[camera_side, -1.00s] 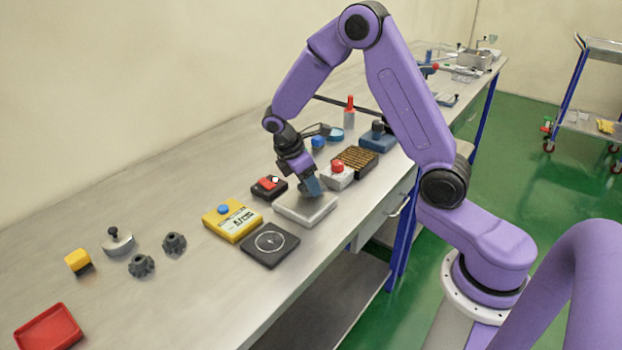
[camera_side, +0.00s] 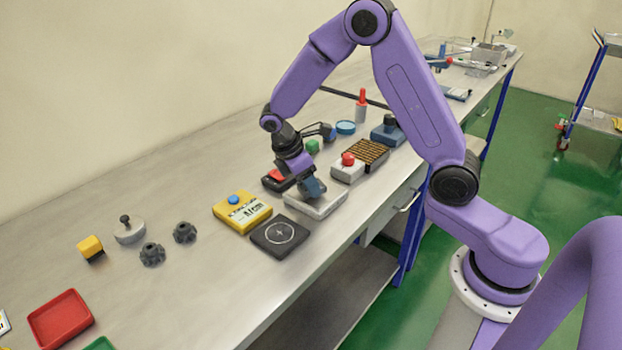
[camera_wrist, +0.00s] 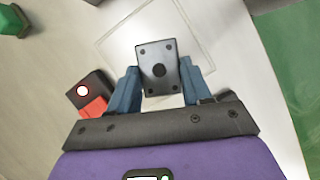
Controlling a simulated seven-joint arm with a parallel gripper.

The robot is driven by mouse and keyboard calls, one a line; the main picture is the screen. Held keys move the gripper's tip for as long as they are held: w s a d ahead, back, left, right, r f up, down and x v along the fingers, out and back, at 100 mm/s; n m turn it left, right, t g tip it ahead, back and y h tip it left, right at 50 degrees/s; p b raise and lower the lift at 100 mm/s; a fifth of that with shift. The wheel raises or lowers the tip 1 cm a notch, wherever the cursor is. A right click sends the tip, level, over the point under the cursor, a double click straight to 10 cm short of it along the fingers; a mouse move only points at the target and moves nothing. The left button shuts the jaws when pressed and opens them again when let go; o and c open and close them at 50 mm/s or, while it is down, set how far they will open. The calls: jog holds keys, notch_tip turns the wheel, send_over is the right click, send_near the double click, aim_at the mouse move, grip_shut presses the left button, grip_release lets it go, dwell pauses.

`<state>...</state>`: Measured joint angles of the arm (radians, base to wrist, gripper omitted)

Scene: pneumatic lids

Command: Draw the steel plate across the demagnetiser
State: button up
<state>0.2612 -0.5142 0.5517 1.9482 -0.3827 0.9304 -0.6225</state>
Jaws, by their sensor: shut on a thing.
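My gripper (camera_wrist: 160,88) is shut on the steel plate (camera_wrist: 171,54), a small dark grey piece with corner holes and a round centre mark. In the side view my gripper (camera_side: 315,192) is low over the pale flat block (camera_side: 324,207), which I take for the demagnetiser. The wrist view shows this pale block (camera_wrist: 215,45) under the plate, with a square outline on its top. I cannot tell if plate and block touch. A black box with a red switch (camera_wrist: 94,107) is beside the block; it also shows in the side view (camera_side: 277,175).
A yellow meter (camera_side: 242,213) and a black pad with a circle mark (camera_side: 280,236) are left of the block. A grey box with a red button (camera_side: 348,169) and a ribbed brown tray (camera_side: 365,152) are to its right. The bench's front edge is close.

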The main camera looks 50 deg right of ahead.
jog(key=shift+a, duration=3.15)
jog(key=shift+a+r, duration=0.35)
jog(key=shift+r, duration=0.2)
jog(key=shift+a+r, duration=0.35)
jog(key=shift+r, duration=2)
jog(key=shift+r, duration=0.1)
jog(key=shift+s, duration=0.1)
